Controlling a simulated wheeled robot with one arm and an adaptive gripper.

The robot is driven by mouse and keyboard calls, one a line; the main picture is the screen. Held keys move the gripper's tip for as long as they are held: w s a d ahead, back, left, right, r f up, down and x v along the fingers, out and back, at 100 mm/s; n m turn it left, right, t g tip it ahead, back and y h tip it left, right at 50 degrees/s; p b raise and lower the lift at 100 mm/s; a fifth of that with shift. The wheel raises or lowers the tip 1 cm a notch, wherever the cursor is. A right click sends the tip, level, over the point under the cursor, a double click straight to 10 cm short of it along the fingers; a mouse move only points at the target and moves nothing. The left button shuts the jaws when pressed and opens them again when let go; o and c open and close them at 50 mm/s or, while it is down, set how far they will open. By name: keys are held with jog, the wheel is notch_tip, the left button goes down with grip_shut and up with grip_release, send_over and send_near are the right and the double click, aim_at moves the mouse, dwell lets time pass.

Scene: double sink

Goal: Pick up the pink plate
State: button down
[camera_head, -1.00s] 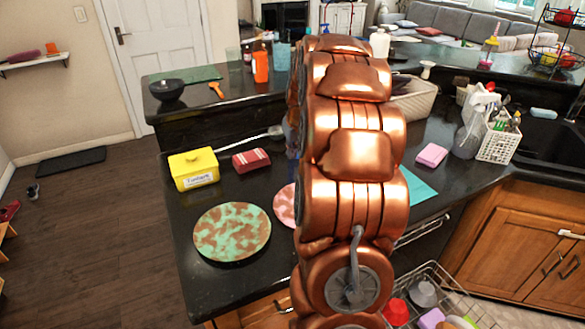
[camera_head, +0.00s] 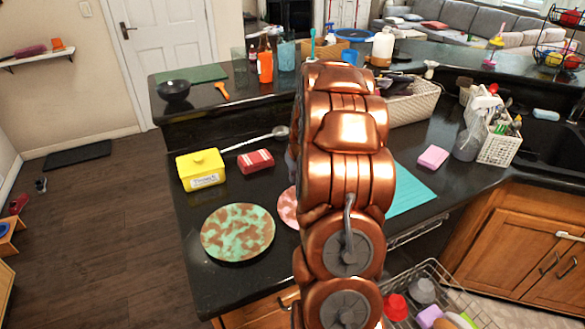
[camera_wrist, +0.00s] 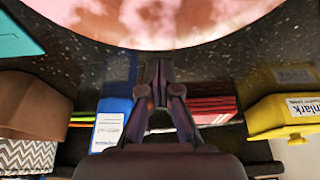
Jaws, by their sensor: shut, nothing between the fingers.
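The pink plate (camera_head: 288,207) lies flat on the dark counter, mostly hidden behind my arm in the head view. In the wrist view the mottled pink plate (camera_wrist: 165,22) fills the top of the picture, cut off by the edge. My gripper (camera_wrist: 158,68) is shut and empty in the wrist view. Its fingertips appear just below the plate's near rim there, with a strip of dark counter between; I cannot tell their height above it. My arm hides the gripper in the head view.
A green and brown plate (camera_head: 238,232) lies left of the pink one. A yellow tub (camera_head: 201,170), a red box (camera_head: 257,161) and a long spoon (camera_head: 262,137) are behind. A teal sheet (camera_head: 412,190) lies right of my arm. A dish rack (camera_head: 440,290) is at front right.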

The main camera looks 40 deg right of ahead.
jog(key=shift+s+a+r, duration=0.1)
jog(key=shift+s+a, duration=0.1)
jog(key=shift+s, duration=0.6)
jog(key=shift+s+a, duration=0.1)
